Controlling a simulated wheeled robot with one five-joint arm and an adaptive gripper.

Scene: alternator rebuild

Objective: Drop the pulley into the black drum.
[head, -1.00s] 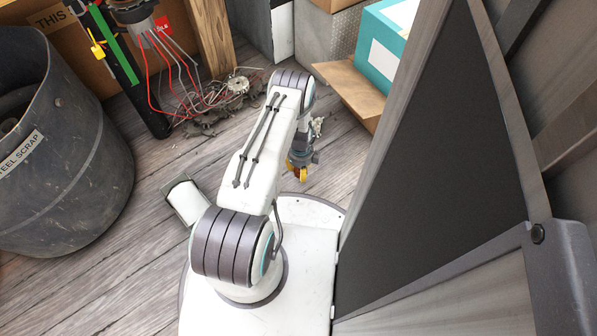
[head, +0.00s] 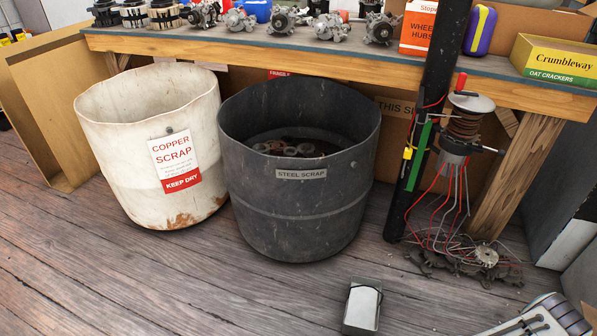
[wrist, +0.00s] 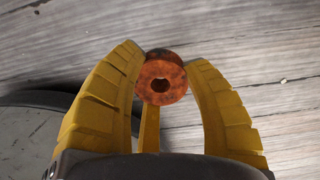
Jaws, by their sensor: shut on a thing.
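The black drum (head: 300,215) stands on the floor in the middle of the head view. It is open at the top, has a STEEL SCRAP label, and round metal pieces (head: 290,150) lie inside it. In the wrist view my gripper (wrist: 164,62) is shut on the pulley (wrist: 160,80), a rusty orange-brown ring with a dark centre hole. The pulley sits between the yellow fingertips, with wooden floor boards behind it. My gripper and the pulley are outside the head view, where only part of my arm shows at the bottom right corner.
A white COPPER SCRAP drum (head: 150,150) stands close left of the black drum. A workbench (head: 330,65) with parts runs behind both. A black post (head: 425,130) with wires is at the right. A small white box (head: 362,306) lies on the floor in front.

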